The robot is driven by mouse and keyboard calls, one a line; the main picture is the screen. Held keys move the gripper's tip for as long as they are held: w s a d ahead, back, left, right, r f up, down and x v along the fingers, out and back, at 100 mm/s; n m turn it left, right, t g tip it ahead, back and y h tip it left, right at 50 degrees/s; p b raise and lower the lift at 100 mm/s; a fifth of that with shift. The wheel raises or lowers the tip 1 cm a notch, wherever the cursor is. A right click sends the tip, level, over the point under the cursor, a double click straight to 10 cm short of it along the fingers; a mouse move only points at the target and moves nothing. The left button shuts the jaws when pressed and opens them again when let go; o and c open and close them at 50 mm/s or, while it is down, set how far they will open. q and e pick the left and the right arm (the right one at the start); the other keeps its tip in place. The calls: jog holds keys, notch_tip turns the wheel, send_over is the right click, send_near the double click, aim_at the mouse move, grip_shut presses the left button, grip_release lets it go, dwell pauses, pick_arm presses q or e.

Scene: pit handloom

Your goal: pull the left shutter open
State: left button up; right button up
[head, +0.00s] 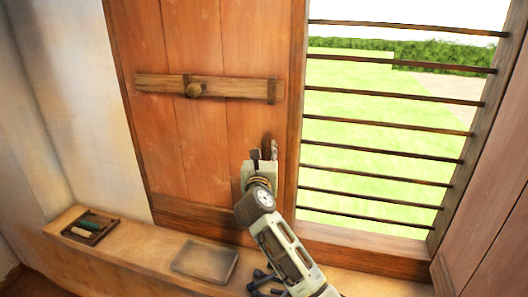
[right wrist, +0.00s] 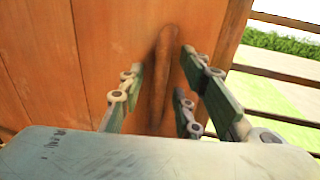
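The left shutter (head: 180,130) is a brown plank panel filling the left of the window, and it looks closed in its frame. Its upright wooden handle (right wrist: 163,75) is near its right edge. In the head view the handle (head: 267,142) is partly hidden by my right gripper (head: 264,153). In the right wrist view my right gripper (right wrist: 160,92) is open, with one finger left of the handle and the others right of it. I cannot tell whether any finger touches it. My left gripper is not in view.
Dark horizontal bars (head: 390,123) cover the opening on the right. Another shutter (head: 490,245) stands at the far right. The ledge below holds an empty shallow tray (head: 205,262) and a small box with spools (head: 88,228).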

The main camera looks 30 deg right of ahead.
jog(key=shift+w+d, duration=0.15)
jog(key=shift+w, duration=0.1)
jog(key=shift+c, duration=0.5)
grip_shut()
